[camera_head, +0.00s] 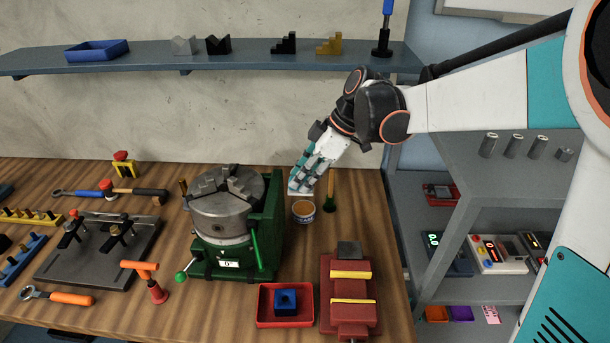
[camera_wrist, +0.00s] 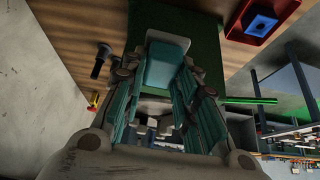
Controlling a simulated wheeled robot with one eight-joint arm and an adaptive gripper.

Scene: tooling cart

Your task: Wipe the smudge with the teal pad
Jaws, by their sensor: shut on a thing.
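My gripper (camera_head: 306,172) is above the back right of the workbench, just right of the green chuck fixture (camera_head: 268,225), pointing down and left. In the wrist view, my gripper (camera_wrist: 160,92) is shut on the teal pad (camera_wrist: 163,65), a teal block with pale edges held between the fingertips. The pad's pale end (camera_head: 296,189) shows at the fingertips in the head view. A dark green surface (camera_wrist: 205,45) lies behind the pad in the wrist view. I cannot tell whether the pad touches it. I cannot make out the smudge in either view.
A small open tin (camera_head: 303,210) and a green-based upright tool (camera_head: 329,195) stand close below my gripper. A red tray with a blue block (camera_head: 285,300) and a red vise (camera_head: 348,295) are nearer the front. A blue-grey shelf (camera_head: 210,59) runs along the wall above.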

